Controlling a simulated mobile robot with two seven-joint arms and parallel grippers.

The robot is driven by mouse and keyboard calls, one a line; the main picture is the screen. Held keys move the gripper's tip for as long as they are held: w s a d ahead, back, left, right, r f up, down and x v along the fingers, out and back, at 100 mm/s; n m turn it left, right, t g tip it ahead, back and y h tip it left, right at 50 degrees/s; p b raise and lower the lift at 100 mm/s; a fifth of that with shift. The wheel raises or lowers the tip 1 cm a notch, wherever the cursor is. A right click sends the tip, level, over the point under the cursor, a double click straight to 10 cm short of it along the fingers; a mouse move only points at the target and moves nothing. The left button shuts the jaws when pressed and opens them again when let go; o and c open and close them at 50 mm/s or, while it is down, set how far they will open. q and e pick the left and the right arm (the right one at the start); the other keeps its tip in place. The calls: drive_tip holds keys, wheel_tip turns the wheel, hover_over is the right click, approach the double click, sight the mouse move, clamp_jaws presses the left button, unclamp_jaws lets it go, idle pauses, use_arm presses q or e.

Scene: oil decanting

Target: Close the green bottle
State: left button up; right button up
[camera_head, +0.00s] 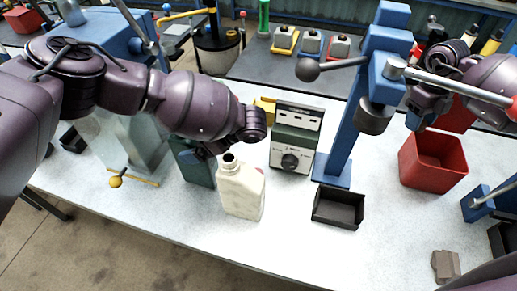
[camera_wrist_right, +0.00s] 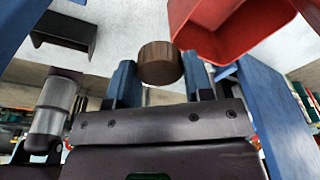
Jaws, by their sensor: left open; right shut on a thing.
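The green bottle (camera_head: 196,168) stands on the bench, partly hidden behind the cream bottle (camera_head: 241,192) and my left gripper. Its mouth is not visible. The cream bottle is upright with a dark open mouth. My left gripper (camera_head: 208,151) is open by the green bottle's top; whether it touches is unclear. My right gripper (camera_head: 414,121) is raised at the right, near the blue press and the red bin. In the right wrist view, its blue fingers (camera_wrist_right: 160,82) are shut on a brown round cap (camera_wrist_right: 159,62).
The blue press (camera_head: 345,135) stands between my grippers, with a grey-green meter box (camera_head: 295,140) beside it. A black tray (camera_head: 338,208) lies in front. A red bin (camera_head: 436,162) stands at the right. The front middle of the bench is clear.

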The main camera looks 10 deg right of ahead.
idle(0.3)
use_arm(q)
clamp_jaws()
idle(0.5)
